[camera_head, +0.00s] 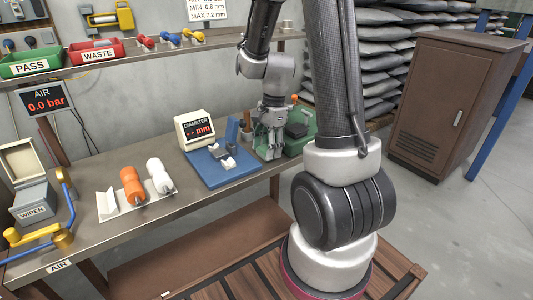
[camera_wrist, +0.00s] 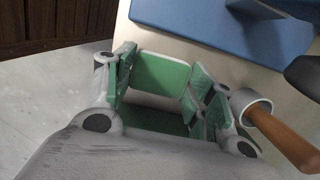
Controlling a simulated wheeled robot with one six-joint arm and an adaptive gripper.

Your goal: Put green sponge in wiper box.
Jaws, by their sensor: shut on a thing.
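In the wrist view my gripper (camera_wrist: 158,84) is shut on the green sponge (camera_wrist: 160,74), whose green face shows between the two fingers. In the head view my gripper (camera_head: 270,150) points down at the right part of the bench, beside a green tray. The sponge cannot be made out clearly there. The wiper box (camera_head: 34,211) is a grey box labelled WIPER at the bench's left end, far from my gripper. Its pale lid (camera_head: 20,163) stands raised behind it.
A blue diameter gauge (camera_head: 215,170) stands left of my gripper. An orange spool (camera_head: 131,186) and a white spool (camera_head: 159,176) lie on a white rack. A yellow-handled blue air pipe (camera_head: 35,234) runs in front of the wiper box. Red and green bins sit on the shelf above.

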